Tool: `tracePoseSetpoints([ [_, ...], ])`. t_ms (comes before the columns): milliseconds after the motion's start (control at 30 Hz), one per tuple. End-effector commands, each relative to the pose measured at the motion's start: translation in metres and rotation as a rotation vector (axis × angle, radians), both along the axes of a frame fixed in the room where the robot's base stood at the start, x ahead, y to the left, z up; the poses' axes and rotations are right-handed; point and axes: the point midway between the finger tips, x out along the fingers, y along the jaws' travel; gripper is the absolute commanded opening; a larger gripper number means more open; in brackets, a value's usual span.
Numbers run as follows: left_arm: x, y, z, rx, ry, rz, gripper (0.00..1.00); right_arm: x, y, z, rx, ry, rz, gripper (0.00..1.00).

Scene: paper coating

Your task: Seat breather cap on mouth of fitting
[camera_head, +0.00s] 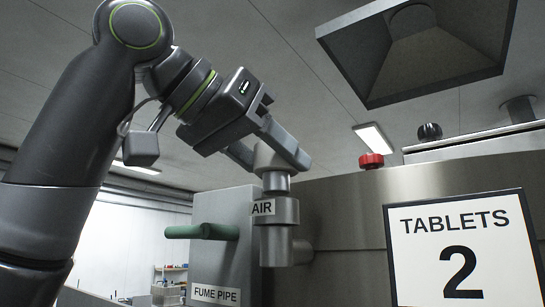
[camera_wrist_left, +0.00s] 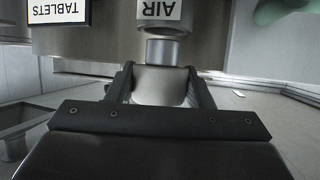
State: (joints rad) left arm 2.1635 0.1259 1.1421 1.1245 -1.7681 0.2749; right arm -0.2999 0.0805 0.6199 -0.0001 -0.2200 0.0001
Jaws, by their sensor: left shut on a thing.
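The grey breather cap (camera_head: 268,158) is between the fingers of my left gripper (camera_head: 281,150), which is shut on it. The cap also shows between the fingers in the left wrist view (camera_wrist_left: 160,86). The metal fitting (camera_head: 281,212), labelled AIR, is directly below the cap, with its mouth facing up. A narrower bright cylinder (camera_head: 276,182) lies between the cap's wide body and the fitting, roughly in line with both. I cannot tell whether this cylinder belongs to the cap or the fitting, or whether the parts touch. The fitting shows at the top of the wrist view (camera_wrist_left: 162,16). My right gripper is out of view.
A steel machine (camera_head: 340,210) with a TABLETS 2 sign (camera_head: 462,250) and a red knob (camera_head: 371,160) is right. A hood (camera_head: 415,50) hangs above.

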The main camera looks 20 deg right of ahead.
Motion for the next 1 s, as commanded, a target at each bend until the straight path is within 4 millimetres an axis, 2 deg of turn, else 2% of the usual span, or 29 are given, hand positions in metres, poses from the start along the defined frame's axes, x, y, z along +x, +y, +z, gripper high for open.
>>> tracePoseSetpoints([
  [1000, 0.000, 0.000, -0.027, 0.000, 0.000, 0.000, 0.20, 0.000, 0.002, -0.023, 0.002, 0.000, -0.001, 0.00],
])
